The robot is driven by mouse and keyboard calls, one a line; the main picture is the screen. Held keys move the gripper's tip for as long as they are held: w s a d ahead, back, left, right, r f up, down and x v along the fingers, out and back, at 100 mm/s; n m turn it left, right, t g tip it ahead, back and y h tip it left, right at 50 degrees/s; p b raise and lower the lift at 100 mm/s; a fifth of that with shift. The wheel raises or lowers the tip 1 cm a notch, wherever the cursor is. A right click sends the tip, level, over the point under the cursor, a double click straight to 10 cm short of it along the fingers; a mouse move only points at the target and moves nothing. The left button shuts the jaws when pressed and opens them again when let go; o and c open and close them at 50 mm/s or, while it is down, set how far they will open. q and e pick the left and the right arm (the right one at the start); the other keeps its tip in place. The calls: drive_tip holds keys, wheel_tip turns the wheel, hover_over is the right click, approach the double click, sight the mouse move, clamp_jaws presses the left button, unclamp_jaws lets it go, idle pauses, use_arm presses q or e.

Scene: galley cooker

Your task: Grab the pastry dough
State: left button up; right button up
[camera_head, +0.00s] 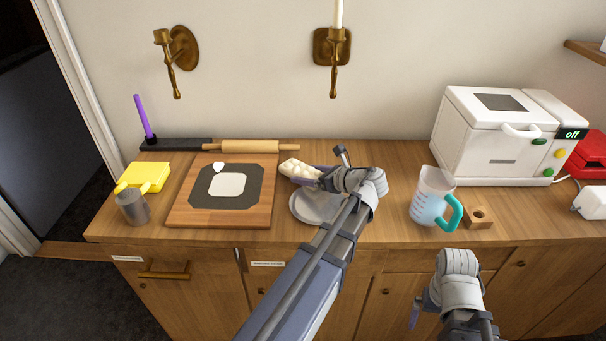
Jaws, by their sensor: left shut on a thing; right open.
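A cream, lumpy piece that looks like the pastry dough (298,168) is at the jaws of my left gripper (312,176), which is shut on it. It is at the back of the counter, right of the wooden board, above or beside a grey round dish (312,206). My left arm hides part of the dish. A flat white rounded square (227,185) lies on the dark mat (205,200) on the wooden board (178,210). My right gripper (418,312) is open and empty in front of the counter, low at the right.
A rolling pin (250,146) lies behind the board. A measuring jug (430,200) with a teal handle and a wooden block (480,217) stand right of my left arm. A white cooker (495,135) is at the back right. A grey cup (132,206) and yellow box (145,176) are left.

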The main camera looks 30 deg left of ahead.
sight(308, 172)
use_arm(q)
clamp_jaws()
drive_tip(key=shift+r, duration=0.1)
wheel_tip(308, 172, up, 10)
drive_tip(key=p, duration=1)
